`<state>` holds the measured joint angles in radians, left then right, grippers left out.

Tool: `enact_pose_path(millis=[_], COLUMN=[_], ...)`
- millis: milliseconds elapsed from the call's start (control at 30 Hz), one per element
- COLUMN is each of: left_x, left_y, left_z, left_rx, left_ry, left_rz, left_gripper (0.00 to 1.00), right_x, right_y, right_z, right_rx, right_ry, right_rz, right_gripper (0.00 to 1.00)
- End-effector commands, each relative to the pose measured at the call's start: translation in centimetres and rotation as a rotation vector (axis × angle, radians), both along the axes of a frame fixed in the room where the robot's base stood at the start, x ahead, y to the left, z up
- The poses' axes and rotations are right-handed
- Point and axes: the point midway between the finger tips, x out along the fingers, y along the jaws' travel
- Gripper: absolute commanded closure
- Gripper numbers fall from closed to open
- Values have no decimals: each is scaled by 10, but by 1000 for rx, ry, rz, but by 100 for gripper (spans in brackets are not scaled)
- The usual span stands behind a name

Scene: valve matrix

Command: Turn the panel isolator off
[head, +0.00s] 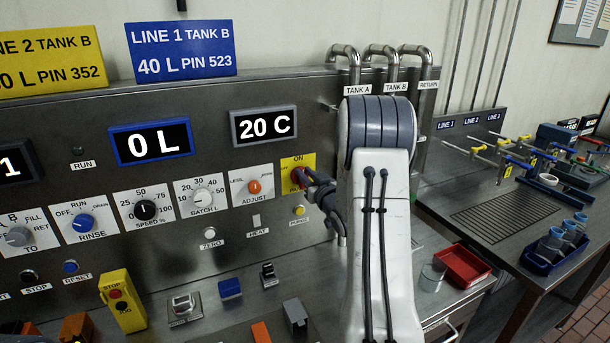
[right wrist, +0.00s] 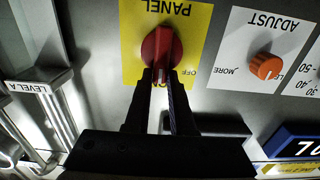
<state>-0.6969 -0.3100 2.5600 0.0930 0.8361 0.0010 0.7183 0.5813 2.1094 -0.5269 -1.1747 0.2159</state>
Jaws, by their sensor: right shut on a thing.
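The panel isolator is a red rotary knob (head: 296,177) on a yellow plate (head: 289,163) marked ON at the top. In the right wrist view, which is upside down, the red knob (right wrist: 158,46) shows below the word PANEL. Its grip bar stands in line with the ON mark, which the fingers partly hide. The OFF mark is to the right there. My right gripper (right wrist: 162,82) is shut on the knob's bar, a finger on each side. In the head view the right gripper (head: 308,184) reaches the knob from the right. My left gripper is not in view.
The orange adjust knob (head: 254,187) is close to the left of the isolator, and the yellow purge button (head: 299,210) is just below. Pipes (head: 420,70) rise behind my right arm. Loose items, including a red tray (head: 465,266), lie on the bench.

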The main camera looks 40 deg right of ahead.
Motion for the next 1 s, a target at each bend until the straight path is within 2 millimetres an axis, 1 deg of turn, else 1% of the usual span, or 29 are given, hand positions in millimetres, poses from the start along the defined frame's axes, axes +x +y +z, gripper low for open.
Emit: enact_pose_path(millis=[167, 367, 1000], left_x=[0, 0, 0], left_y=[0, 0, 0], left_z=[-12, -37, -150], left_rx=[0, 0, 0], left_ry=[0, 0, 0], left_rz=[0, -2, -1], left_gripper=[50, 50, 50], right_x=[0, 1, 4], right_y=[1, 4, 18], right_z=[-3, -6, -15], right_rx=[-41, -155, -733], right_ry=[9, 34, 173], right_rz=[0, 0, -1], right_gripper=[100, 100, 100])
